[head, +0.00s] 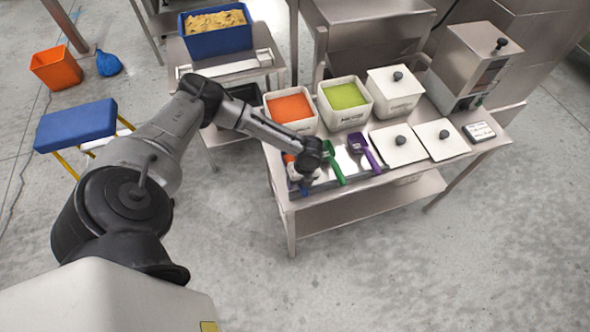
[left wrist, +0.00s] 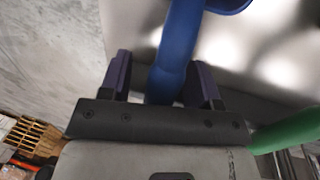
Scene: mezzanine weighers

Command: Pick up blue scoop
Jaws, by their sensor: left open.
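The blue scoop (left wrist: 178,45) shows large in the left wrist view, its handle running down between the fingers of my left gripper (left wrist: 163,75). The fingers are open, one on each side of the handle, with a visible gap on the left; contact on the right is unclear. In the head view my left gripper (head: 302,175) is low over the front left of the steel table. Only a small blue part of the scoop (head: 304,189) shows there; the gripper hides the rest. My right gripper is not in view.
A green scoop (head: 334,164) lies close on the right, and a purple scoop (head: 364,150) beyond it. Bins of orange (head: 290,107) and green (head: 344,95) contents stand behind. White lidded containers (head: 398,146) are to the right on the steel table (head: 365,186).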

